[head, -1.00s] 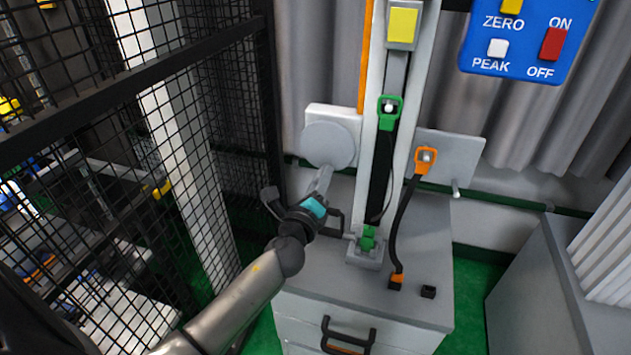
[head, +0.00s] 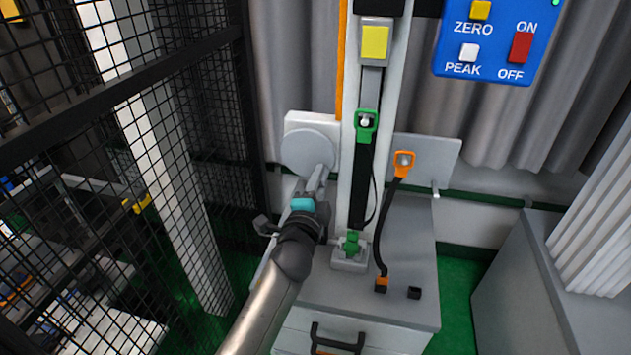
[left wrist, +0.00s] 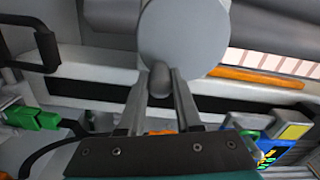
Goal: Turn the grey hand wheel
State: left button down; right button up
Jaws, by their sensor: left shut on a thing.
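The grey hand wheel (head: 305,150) is a round disc on a white mount at the left of the tower's foot. In the left wrist view, the wheel (left wrist: 185,35) fills the top middle, and its small grey handle knob (left wrist: 159,80) sticks out towards me. My left gripper (head: 321,175) reaches up to the lower right of the wheel. In the left wrist view, its two fingers (left wrist: 160,88) are shut on the knob, one on each side. In the head view the fingers hide the knob. My right gripper is not in view.
A black mesh fence (head: 215,110) stands close on the left. To the right of my gripper are the white tower post, a green clamp (head: 352,243) and a black cable with an orange end (head: 403,160). A grey cabinet top (head: 410,260) lies below. A blue button panel (head: 490,45) is at upper right.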

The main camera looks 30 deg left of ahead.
aim_at(329, 157)
pick_arm(q)
jog(key=n, duration=0.1)
jog(key=r+n+p, duration=0.1)
jog(key=n, duration=0.1)
jog(key=shift+w+d+r, duration=0.1)
jog(key=shift+d+r, duration=0.15)
jog(key=shift+d, duration=0.1)
jog(key=shift+r+n+p, duration=0.35)
jog(key=shift+n+p, duration=0.15)
jog(key=shift+n, duration=0.35)
jog(key=shift+r+n+p, duration=0.3)
jog(key=shift+n+p, duration=0.2)
jog(key=shift+n, duration=0.35)
jog(key=c, duration=0.6)
grip_release()
jog(key=shift+f, duration=0.1)
